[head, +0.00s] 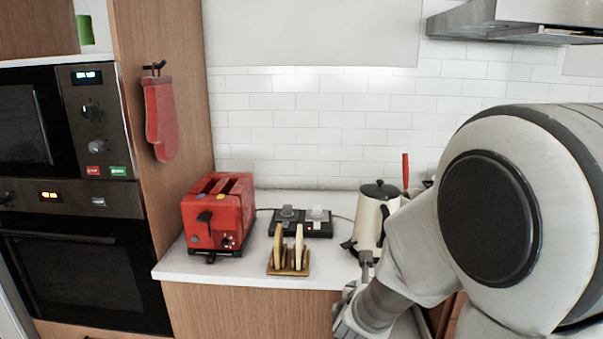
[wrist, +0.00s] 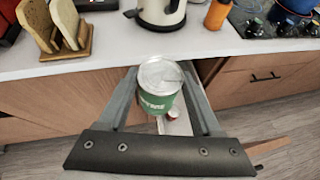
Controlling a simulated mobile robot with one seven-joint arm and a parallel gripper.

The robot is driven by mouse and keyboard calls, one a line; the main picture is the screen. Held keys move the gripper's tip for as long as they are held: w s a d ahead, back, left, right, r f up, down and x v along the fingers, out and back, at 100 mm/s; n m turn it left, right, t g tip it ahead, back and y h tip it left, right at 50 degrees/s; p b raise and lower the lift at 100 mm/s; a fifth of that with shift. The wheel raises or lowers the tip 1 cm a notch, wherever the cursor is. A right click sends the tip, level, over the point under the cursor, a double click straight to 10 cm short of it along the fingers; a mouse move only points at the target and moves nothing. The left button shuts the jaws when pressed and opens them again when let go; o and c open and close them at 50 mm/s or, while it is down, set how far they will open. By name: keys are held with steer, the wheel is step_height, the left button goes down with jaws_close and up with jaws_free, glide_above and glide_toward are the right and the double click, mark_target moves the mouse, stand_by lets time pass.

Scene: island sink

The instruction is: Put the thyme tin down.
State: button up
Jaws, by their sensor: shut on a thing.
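The thyme tin (wrist: 160,88) is a green can with a silver lid, seen from above in the middle of the wrist view. My gripper (wrist: 159,74) is shut on it, with one grey finger on each side. The tin appears upright, in front of the counter edge and above what looks like an open drawer (wrist: 178,129). In the head view my gripper's hand (head: 351,314) shows low beside the counter front, partly behind my arm, and I cannot make out the tin there.
The white counter (head: 218,272) holds a red toaster (head: 217,213), a wooden toast rack (head: 289,260) with bread, and a cream kettle (head: 370,222). An orange bottle (wrist: 218,14) stands right of the kettle. A small red-and-white item (wrist: 172,115) shows below the tin.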

step_height(320, 180, down, 16)
steer(key=b, duration=1.5)
step_height(320, 180, up, 19)
steer(key=p, duration=2)
steer(key=shift+r, duration=0.2)
step_height(320, 180, down, 7)
steer(key=s, duration=0.1)
steer(key=shift+s+a, duration=0.2)
steer(key=shift+s, duration=0.2)
